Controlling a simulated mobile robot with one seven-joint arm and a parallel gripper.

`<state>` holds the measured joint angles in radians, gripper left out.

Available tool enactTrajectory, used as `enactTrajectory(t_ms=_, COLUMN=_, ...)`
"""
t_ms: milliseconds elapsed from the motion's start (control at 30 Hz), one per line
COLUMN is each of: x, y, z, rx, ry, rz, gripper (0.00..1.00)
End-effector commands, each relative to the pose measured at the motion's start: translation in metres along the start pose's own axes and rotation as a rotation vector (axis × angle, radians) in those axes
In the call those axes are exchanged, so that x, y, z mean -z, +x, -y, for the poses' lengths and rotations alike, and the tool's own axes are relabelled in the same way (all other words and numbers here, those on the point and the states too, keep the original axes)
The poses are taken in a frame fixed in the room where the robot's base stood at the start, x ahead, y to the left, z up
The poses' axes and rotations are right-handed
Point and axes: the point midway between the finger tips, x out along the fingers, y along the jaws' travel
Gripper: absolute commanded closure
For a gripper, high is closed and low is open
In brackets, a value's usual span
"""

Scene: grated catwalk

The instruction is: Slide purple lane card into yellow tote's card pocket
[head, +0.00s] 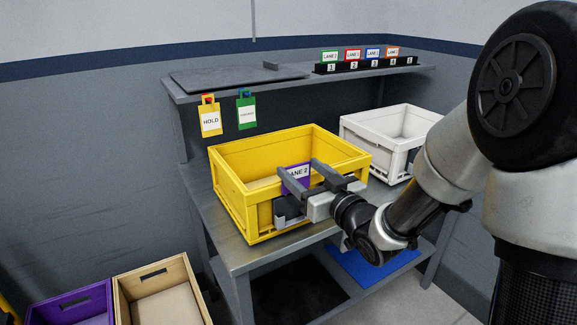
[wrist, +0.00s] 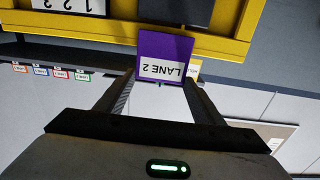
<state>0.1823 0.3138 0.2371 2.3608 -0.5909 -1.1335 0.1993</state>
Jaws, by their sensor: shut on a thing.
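The purple lane card (head: 303,172) reads "LANE 2" and is held upright in my gripper (head: 306,170) at the front wall of the yellow tote (head: 235,203). In the wrist view the card (wrist: 180,49) shows upside down between the fingertips of my gripper (wrist: 161,80), overlapping the tote's yellow rim (wrist: 120,30). A dark piece (wrist: 188,11), perhaps the card pocket, shows just past the card's edge. In the head view my gripper hides part of the tote's front, so I cannot tell whether the card touches the pocket.
A white tote (head: 375,130) stands right of the yellow one on the grey bench (head: 245,257). A shelf holds a black rack (head: 365,65) of lane cards. Yellow HOLD (head: 210,119) and green (head: 246,112) tags hang from its edge. Purple (head: 75,306) and tan (head: 160,287) bins stand lower left.

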Motion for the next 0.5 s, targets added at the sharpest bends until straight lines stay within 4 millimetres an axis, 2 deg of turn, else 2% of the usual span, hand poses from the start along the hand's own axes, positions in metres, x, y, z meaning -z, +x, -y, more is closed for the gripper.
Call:
enactTrajectory(t_ms=267, x=-0.009, y=0.000, z=0.006, rx=0.022, ry=-0.004, rz=0.005, gripper=0.60)
enactTrajectory(t_ms=500, x=-0.031, y=0.000, z=0.006, rx=0.021, ry=-0.003, rz=0.005, gripper=0.60)
